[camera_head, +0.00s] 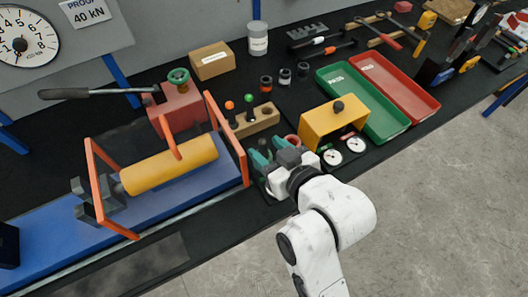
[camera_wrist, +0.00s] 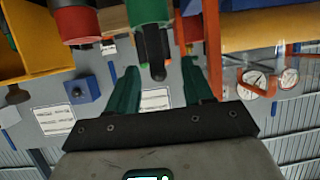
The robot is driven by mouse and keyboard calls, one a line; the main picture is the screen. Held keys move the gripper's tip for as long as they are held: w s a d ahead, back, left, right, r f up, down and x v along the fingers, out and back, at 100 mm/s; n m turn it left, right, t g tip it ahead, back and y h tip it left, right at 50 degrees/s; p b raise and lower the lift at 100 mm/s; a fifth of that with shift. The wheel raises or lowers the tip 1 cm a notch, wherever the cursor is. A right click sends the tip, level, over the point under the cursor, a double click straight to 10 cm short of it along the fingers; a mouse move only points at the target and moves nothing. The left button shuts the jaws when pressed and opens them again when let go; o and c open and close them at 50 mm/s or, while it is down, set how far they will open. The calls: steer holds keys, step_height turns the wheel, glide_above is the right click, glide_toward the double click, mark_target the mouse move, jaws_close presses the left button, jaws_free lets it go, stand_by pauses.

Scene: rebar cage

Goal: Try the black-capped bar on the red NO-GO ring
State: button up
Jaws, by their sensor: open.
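The wooden rack (camera_head: 262,127) stands beyond my gripper (camera_head: 262,160), holding upright bars with an orange cap (camera_head: 229,105), a green cap (camera_head: 248,98) and what looks like a black cap (camera_head: 267,113). The red ring (camera_head: 293,140) is just right of my fingers, partly hidden by the wrist. In the upside-down wrist view, a red cylinder (camera_wrist: 77,22) hangs at upper left, probably the red ring. A green cylinder (camera_wrist: 148,11) and dark rod ends (camera_wrist: 155,45) lie beyond the gap between my teal fingers (camera_wrist: 162,88). My gripper is open, with nothing clearly held.
A press frame with orange bars (camera_head: 240,140) and a yellow cylinder (camera_head: 170,165) stands close left. A yellow box (camera_head: 334,122) and two dials (camera_head: 344,150) are close right. Green (camera_head: 340,100) and red (camera_head: 395,85) trays lie beyond.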

steer(key=shift+w+a, duration=0.25)
steer(key=shift+w, duration=0.15)
steer(key=shift+p+x, duration=0.55)
steer(key=shift+x, duration=1.55)
steer(key=shift+d+f, duration=0.1)
steer(key=shift+f, duration=0.05)
steer(key=shift+c, duration=0.5)
jaws_close()
